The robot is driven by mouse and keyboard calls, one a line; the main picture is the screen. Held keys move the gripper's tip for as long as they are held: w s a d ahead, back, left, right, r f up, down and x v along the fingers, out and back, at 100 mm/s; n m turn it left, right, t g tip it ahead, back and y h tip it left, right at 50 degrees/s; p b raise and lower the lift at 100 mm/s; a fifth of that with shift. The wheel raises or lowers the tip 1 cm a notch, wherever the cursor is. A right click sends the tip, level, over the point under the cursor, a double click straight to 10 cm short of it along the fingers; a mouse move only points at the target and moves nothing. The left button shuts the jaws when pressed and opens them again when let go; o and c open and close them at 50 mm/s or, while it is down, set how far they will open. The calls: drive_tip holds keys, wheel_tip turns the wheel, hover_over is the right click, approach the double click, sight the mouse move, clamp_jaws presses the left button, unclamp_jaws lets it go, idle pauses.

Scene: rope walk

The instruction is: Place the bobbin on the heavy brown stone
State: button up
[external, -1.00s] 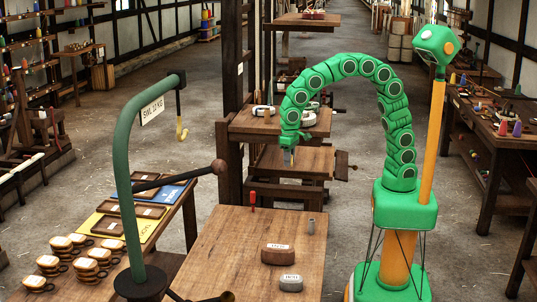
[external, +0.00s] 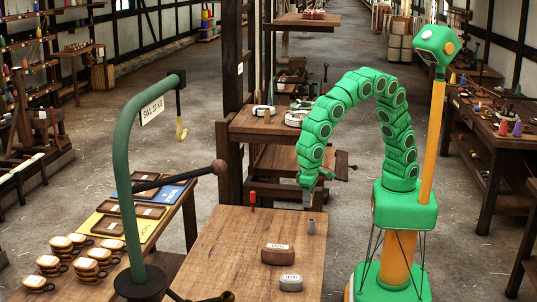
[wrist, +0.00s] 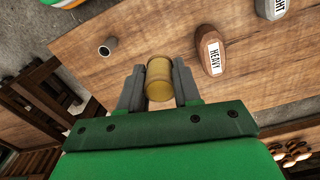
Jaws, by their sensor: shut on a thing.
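The bobbin (wrist: 158,82), a yellowish-brown cylinder, is between the two grey fingers of my gripper (wrist: 157,70) in the wrist view. My gripper is shut on it. In the external view my gripper (external: 308,196) is above the far right part of the wooden table; the bobbin cannot be made out there. The heavy brown stone (external: 278,258), labelled HEAVY in the wrist view (wrist: 205,40), lies on the table with a bare top. In the external view it is nearer the camera and left of my gripper.
A grey stone (external: 290,286) lies in front of the brown one. A small grey cylinder (external: 311,226) stands near my gripper, and a red peg (external: 253,201) stands at the far edge. A green post with a hook (external: 130,190) rises at the left. The table's middle left is clear.

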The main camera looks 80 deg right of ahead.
drive_tip(key=w+a+f, duration=0.4)
drive_tip(key=w+a, duration=0.2)
hover_over(278, 246)
wheel_tip(278, 246, down, 5)
drive_tip(key=shift+s+f, duration=0.15)
drive_tip(key=shift+a+f, duration=0.1)
drive_tip(key=shift+f, duration=0.2)
drive_tip(key=shift+w+f, duration=0.2)
drive_tip(key=shift+f, duration=1.35)
drive_tip(key=shift+f, duration=0.15)
drive_tip(key=o, duration=1)
